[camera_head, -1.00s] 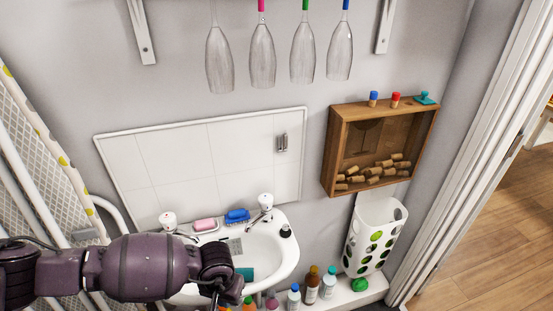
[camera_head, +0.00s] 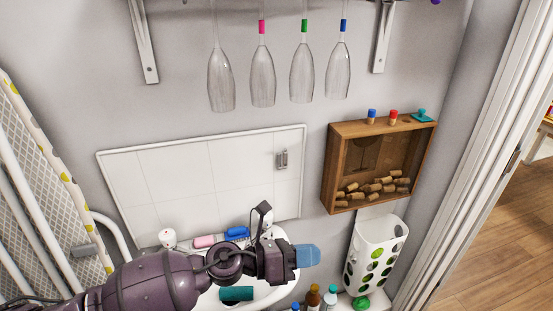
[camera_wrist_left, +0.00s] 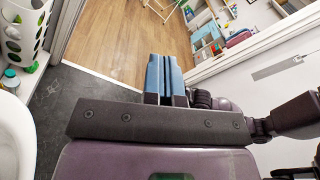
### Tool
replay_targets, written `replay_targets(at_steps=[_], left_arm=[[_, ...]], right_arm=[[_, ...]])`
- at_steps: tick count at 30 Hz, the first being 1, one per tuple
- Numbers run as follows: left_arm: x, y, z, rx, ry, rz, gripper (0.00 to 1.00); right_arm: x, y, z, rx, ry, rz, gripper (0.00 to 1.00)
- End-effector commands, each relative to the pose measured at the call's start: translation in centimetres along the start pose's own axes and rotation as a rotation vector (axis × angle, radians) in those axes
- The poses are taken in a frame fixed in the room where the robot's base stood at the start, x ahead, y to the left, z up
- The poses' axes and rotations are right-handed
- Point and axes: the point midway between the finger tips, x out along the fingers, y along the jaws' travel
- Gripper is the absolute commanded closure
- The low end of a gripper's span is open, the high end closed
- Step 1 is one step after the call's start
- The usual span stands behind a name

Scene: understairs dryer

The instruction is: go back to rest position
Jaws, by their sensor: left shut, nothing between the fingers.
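My left arm comes in from the lower left in the head view. Its gripper (camera_head: 307,255) has blue fingertips, points right and is in front of the white sink (camera_head: 272,293). In the left wrist view the blue fingers (camera_wrist_left: 165,75) are side by side and closed, with nothing between them. They point toward the open doorway and wooden floor. My right gripper is not in view.
A wooden cork box (camera_head: 330,180) hangs right of my gripper, above a white bag dispenser (camera_head: 368,240). Several glasses (camera_head: 262,80) hang overhead. Pink soap (camera_head: 204,241) and a blue brush (camera_head: 237,232) lie behind the sink. An ironing board (camera_head: 45,180) stands left.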

Motion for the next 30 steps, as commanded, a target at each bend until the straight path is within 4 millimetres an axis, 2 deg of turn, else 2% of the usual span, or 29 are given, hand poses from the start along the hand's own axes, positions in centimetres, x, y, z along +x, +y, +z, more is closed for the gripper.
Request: replay_targets(at_steps=[3, 6, 9, 13, 17, 22, 26, 30], left_arm=[[-1.1, 0.5, 3.3, -0.415, -0.248, 0.022, 1.0], [-3.1, 2.0, 5.2, -0.764, -0.451, 0.026, 1.0], [-6.1, 4.2, 5.8, -1.111, -0.655, 0.017, 1.0], [-10.6, 7.1, 4.5, -1.5, -0.9, -0.006, 1.0], [-15.2, 9.4, 1.6, -1.809, -1.121, -0.034, 1.0], [-21.3, 10.9, -3.9, -2.085, -1.38, -0.061, 1.0], [-25.7, 10.9, -8.6, -2.201, -1.555, -0.073, 1.0], [-30.3, 9.9, -14.1, -2.246, -1.734, -0.055, 1.0]], right_arm=[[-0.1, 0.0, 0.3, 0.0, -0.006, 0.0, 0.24], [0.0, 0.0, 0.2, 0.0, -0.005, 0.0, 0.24], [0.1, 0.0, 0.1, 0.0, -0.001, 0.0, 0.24], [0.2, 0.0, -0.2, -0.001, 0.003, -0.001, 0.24], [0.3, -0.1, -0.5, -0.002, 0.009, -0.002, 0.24], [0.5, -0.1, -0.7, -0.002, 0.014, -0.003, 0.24], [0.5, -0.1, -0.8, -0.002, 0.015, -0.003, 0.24], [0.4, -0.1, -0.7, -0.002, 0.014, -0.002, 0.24]])
